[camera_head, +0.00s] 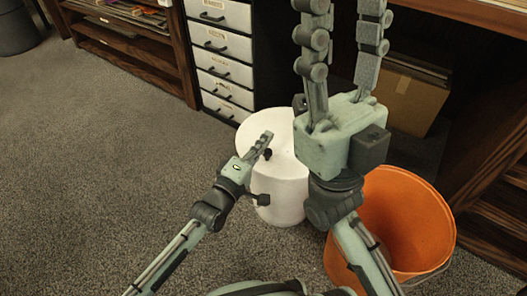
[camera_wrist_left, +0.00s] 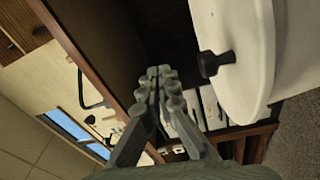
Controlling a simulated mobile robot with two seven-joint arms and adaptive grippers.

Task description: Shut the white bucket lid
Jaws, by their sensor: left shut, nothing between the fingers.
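The white bucket (camera_head: 283,203) stands on the carpet in the middle of the head view. Its round white lid (camera_head: 250,130) has a black knob (camera_head: 267,154) and reaches out past the bucket's upper left side; it looks tilted, but how far it stands off the rim is hard to tell. The lid (camera_wrist_left: 250,25) and knob (camera_wrist_left: 216,63) also show in the left wrist view, right of the fingers. My left gripper (camera_head: 268,136) is shut and empty, in front of the lid close to the knob. My right gripper (camera_head: 343,18) is open and empty, right of the lid.
An orange bucket (camera_head: 412,215) stands open to the right of the white one. White drawers (camera_head: 222,45) and a wooden shelf (camera_head: 150,50) are behind. A cardboard box (camera_head: 412,100) sits under the table (camera_head: 470,12). The carpet (camera_head: 100,150) at left is clear.

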